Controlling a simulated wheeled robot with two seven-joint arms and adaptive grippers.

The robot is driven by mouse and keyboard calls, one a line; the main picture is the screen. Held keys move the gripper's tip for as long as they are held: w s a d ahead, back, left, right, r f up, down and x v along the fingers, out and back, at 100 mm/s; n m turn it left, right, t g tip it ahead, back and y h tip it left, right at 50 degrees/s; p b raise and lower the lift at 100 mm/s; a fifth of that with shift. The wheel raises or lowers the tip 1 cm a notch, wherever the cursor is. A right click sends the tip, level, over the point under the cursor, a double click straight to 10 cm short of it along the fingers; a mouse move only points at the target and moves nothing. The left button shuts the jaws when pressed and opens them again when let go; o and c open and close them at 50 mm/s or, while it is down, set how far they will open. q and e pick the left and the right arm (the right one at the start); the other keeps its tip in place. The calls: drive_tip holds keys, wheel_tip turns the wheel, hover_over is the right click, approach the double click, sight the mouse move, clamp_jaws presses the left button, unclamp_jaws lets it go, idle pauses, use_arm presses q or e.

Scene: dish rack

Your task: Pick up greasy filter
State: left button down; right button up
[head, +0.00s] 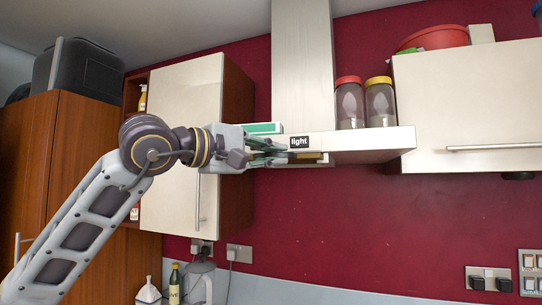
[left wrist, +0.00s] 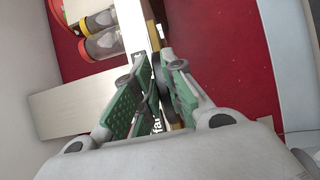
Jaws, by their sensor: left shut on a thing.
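The range hood (head: 375,142) is a pale metal canopy on the wall, with a black "light" label on its front edge. A thin yellowish-brown edge under its left part looks like the greasy filter (head: 318,160); it also shows as a narrow strip (left wrist: 152,28) in the left wrist view. My left gripper (head: 287,153) is at the hood's lower left edge, its green-padded fingers shut on the filter. In the left wrist view the fingertips (left wrist: 160,58) close around the strip. Most of the filter is hidden by the fingers and the hood. My right gripper is out of view.
Two jars, one red-lidded (head: 349,103) and one yellow-lidded (head: 380,101), stand on the hood. Wall cabinets flank it on the left (head: 180,135) and right (head: 470,95). A kettle (head: 203,284) and bottle (head: 174,283) stand below left.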

use_arm(q)
drive_tip(key=c, duration=1.4)
unclamp_jaws()
drive_tip(key=shift+a, duration=0.1)
drive_tip(key=shift+v, duration=5.95)
